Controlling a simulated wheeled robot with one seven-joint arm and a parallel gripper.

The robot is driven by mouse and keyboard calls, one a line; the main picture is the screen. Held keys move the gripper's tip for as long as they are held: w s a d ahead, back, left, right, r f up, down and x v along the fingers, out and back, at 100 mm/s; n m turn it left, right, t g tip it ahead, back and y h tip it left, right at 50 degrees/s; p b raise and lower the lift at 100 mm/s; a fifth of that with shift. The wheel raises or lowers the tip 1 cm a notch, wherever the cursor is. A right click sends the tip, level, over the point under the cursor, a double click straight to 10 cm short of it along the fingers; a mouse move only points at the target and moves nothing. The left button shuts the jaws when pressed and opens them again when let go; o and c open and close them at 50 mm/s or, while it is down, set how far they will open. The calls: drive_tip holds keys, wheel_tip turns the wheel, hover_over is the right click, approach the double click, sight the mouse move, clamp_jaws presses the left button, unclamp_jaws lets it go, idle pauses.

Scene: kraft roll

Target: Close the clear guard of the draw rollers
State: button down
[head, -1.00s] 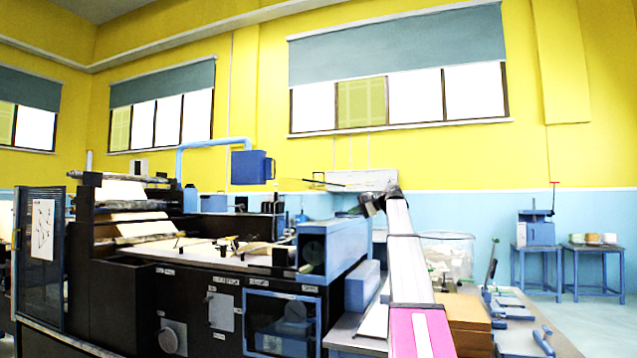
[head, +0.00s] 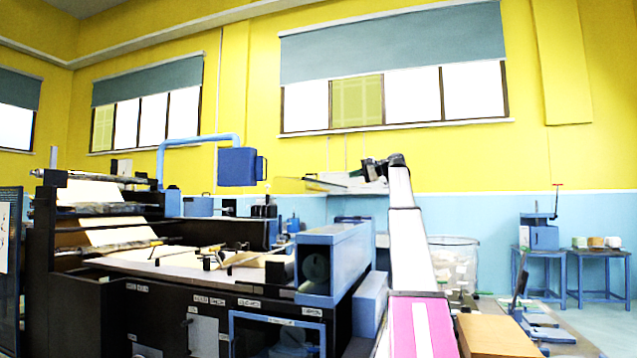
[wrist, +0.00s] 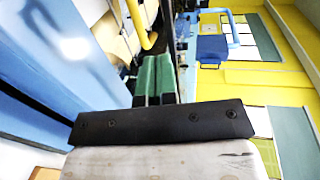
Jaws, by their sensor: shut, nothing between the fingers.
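My gripper (head: 374,170) is at the top of my raised arm in the head view, small and dark there. In the wrist view its two green fingers (wrist: 154,80) are together with nothing between them. A thin, see-through panel (head: 322,183) with dark edges shows just left of the gripper in the head view; it may be the clear guard, but I cannot tell for sure. A blue open-ended housing (head: 334,262) stands at the machine's right end, below and left of the gripper.
The black machine (head: 120,305) fills the left, with brown paper web (head: 95,232) on it. A blue box on a pipe (head: 240,167) hangs above. A wooden box (head: 500,335) and a clear bin (head: 453,262) are at right. Blue stands are against the far wall.

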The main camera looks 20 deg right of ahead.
drive_tip(key=x, duration=0.8)
drive_tip(key=r+x, duration=0.1)
drive_tip(key=x, duration=0.4)
drive_tip(key=shift+w, duration=0.25)
drive_tip(key=shift+w+a, duration=0.3)
drive_tip(key=shift+a, duration=0.15)
